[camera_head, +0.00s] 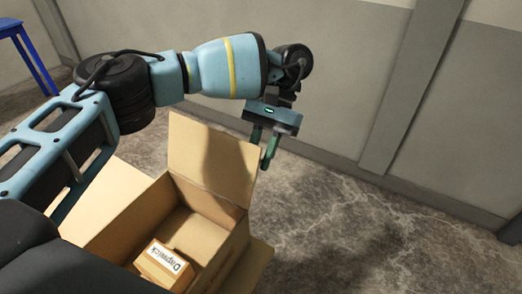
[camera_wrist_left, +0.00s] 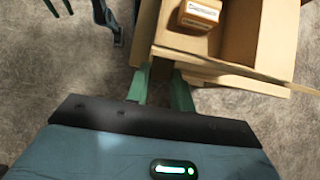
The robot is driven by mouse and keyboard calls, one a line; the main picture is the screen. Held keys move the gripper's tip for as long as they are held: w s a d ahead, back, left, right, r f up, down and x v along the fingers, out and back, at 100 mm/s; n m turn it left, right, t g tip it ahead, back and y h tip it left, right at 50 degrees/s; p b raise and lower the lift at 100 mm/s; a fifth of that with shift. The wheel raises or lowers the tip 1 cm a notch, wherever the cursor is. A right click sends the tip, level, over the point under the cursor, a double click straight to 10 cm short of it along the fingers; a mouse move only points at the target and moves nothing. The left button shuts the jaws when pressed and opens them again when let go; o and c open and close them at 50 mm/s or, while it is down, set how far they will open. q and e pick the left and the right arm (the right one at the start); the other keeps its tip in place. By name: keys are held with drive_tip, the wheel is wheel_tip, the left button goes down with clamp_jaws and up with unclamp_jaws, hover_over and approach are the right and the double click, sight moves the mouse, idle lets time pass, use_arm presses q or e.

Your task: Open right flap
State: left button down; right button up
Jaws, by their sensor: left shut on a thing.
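An open cardboard box (camera_head: 205,220) stands at the lower left of the head view, and part of it shows at the top of the left wrist view (camera_wrist_left: 240,35). Its far flap (camera_head: 210,155) stands raised, and another flap (camera_head: 258,262) slopes outward at the lower right. My left gripper (camera_head: 264,150) is shut on the raised flap at its right edge. In the left wrist view, its green fingers (camera_wrist_left: 160,86) sit on either side of the flap edge (camera_wrist_left: 225,73). My right gripper does not show.
A small labelled carton (camera_head: 165,266) lies inside the box, also seen in the left wrist view (camera_wrist_left: 199,15). Another flap (camera_head: 110,195) lies outward at the left. A grey wall (camera_head: 340,80) stands behind. The floor (camera_head: 360,220) right of the box is clear.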

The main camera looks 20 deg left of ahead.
use_arm(q)
drive_tip(key=shift+s+f, duration=0.25)
drive_tip(key=shift+f, duration=0.3)
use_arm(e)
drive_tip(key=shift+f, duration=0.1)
use_arm(q)
drive_tip(key=c, duration=1.5)
unclamp_jaws()
drive_tip(key=o, duration=0.3)
drive_tip(key=shift+r, duration=0.25)
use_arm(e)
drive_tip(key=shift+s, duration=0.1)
use_arm(q)
drive_tip(key=shift+w+r, duration=0.1)
drive_tip(key=b+v, duration=0.1)
drive_tip(key=v, duration=0.6)
drive_tip(key=shift+w+r+b, duration=0.2)
drive_tip(key=shift+b, duration=0.15)
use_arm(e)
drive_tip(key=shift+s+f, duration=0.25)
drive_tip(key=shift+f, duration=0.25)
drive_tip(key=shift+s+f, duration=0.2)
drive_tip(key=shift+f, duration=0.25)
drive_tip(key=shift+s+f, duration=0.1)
